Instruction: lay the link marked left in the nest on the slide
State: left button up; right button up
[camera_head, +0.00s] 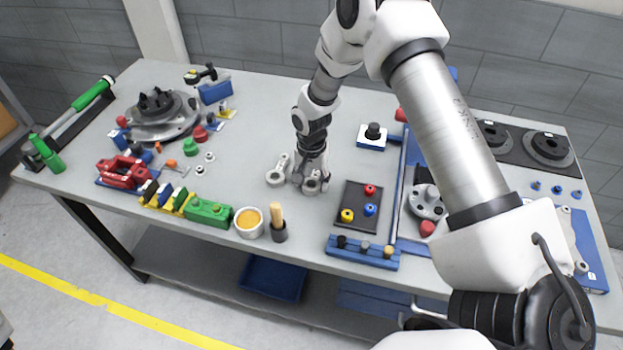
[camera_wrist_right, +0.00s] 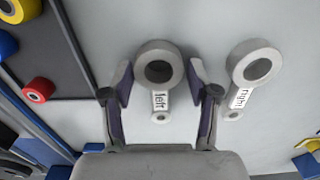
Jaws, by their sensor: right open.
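The link marked left (camera_wrist_right: 158,67) is a grey ring with a short arm labelled "left". It lies on the table between the fingers of my right gripper (camera_wrist_right: 159,82) in the wrist view. The gripper is open, one finger on each side of the ring. In the head view my right gripper (camera_head: 311,179) points down over this link (camera_head: 313,186) and partly hides it. The link marked right (camera_wrist_right: 256,65) lies beside it, and shows left of the gripper in the head view (camera_head: 276,178). I cannot tell which fixture is the slide with the nest. My left gripper is not seen.
A dark tray (camera_head: 346,222) with red, yellow and blue rollers is right of the gripper. A yellow-filled cup (camera_head: 249,222) and a dark holder with a wooden handle (camera_head: 279,229) stand near the front edge. My right arm covers part of the right side.

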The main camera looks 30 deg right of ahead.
jog(key=shift+r, duration=0.1)
jog(key=c, duration=0.8)
jog(key=shift+o, duration=0.2)
jog(key=shift+r+p, duration=2.45)
jog(key=shift+r, duration=0.15)
jog(key=shift+s, duration=0.1)
jog(key=shift+f, duration=0.15)
jog(key=shift+f+b, duration=1.4)
jog(key=shift+f, duration=1)
jog(key=o, duration=1.3)
jog(key=shift+c, duration=0.2)
